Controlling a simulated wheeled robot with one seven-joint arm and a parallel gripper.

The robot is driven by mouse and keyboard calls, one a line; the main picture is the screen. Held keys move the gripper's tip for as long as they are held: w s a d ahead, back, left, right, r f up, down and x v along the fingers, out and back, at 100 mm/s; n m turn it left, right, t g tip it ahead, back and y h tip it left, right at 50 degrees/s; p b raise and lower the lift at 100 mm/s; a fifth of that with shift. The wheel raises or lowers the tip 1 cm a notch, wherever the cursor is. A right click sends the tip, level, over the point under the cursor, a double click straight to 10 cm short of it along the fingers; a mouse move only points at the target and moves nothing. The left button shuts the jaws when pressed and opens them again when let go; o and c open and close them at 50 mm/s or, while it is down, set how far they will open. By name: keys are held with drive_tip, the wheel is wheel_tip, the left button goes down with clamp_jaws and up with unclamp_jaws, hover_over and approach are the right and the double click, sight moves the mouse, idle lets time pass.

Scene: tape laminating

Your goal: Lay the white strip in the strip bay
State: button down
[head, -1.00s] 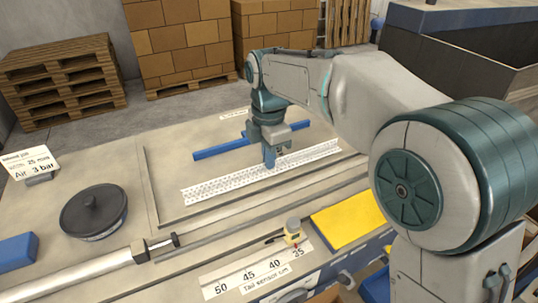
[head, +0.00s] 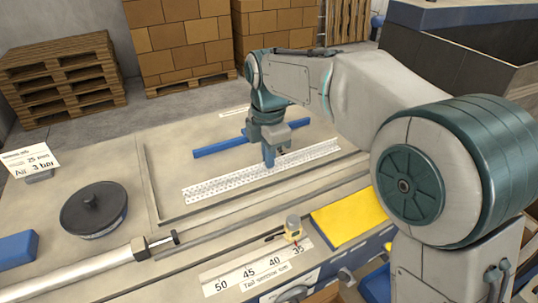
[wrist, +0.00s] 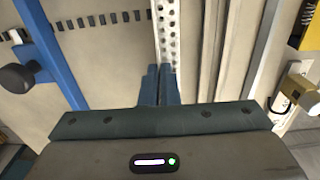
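The white strip (head: 215,185) is long and perforated and lies along the bench in the head view, slanting up to the right. It also shows in the wrist view (wrist: 168,32), running away from the fingertips. My gripper (head: 268,162) points down at the strip's middle. In the wrist view its blue fingers (wrist: 159,88) are close together at the strip and appear shut on it; the fingertips' contact is partly hidden. The strip looks low over or on the flat panel (head: 180,170). I cannot tell which marked area is the strip bay.
A blue bar (head: 222,146) with a crosspiece lies behind the strip. Rails run along the panel's front.

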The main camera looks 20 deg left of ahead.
drive_tip(key=c, duration=2.1)
unclamp_jaws()
drive_tip(key=o, duration=0.5)
drive_tip(key=shift+r+p, duration=2.75)
drive_tip(key=shift+r, duration=0.25)
